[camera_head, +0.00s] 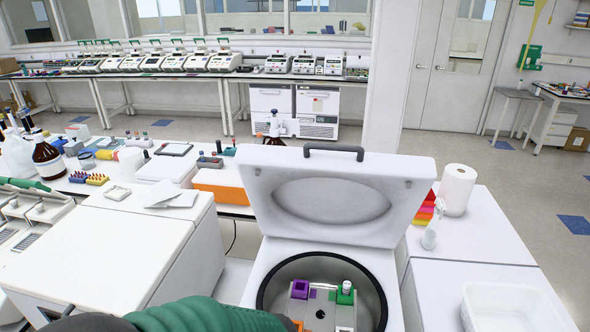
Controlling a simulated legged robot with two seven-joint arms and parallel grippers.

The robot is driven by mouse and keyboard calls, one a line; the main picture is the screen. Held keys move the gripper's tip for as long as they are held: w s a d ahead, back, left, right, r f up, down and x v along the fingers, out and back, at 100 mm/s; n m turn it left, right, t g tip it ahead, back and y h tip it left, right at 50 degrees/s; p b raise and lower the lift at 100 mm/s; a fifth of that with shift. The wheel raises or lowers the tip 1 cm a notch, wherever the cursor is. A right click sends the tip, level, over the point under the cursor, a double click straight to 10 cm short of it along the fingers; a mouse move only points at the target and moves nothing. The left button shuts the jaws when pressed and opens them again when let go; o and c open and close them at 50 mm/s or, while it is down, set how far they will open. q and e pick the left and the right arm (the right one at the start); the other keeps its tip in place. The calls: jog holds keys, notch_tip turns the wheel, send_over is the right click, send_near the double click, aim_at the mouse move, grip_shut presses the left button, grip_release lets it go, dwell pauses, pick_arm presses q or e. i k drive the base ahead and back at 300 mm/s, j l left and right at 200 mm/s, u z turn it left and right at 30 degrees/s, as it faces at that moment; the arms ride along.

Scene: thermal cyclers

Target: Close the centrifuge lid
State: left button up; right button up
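The centrifuge (385,275) stands at the bottom centre right. Its white lid (385,215) is open and tilted up toward the back, with a dark handle (333,151) on its top edge and a rounded recess on its inner face. The round chamber shows a rotor (322,309) with purple, green and orange parts; a white-capped tube stands in the green one. A green ribbed part, probably my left arm, crosses the bottom edge from the left, in front of the centrifuge. Neither gripper shows, and the chamber's lower part is cut off by the frame.
White cabinets (95,258) stand left of the centrifuge. A bench behind holds bottles, racks and an orange box (222,185). At right are a paper roll (457,189), coloured boxes (424,209) and a white tray (507,308). Space above the lid looks clear.

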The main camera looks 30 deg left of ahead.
aim_at(331, 193)
jog(key=j+u, duration=0.15)
jog(key=u, duration=0.6)
jog(key=k+j, duration=0.05)
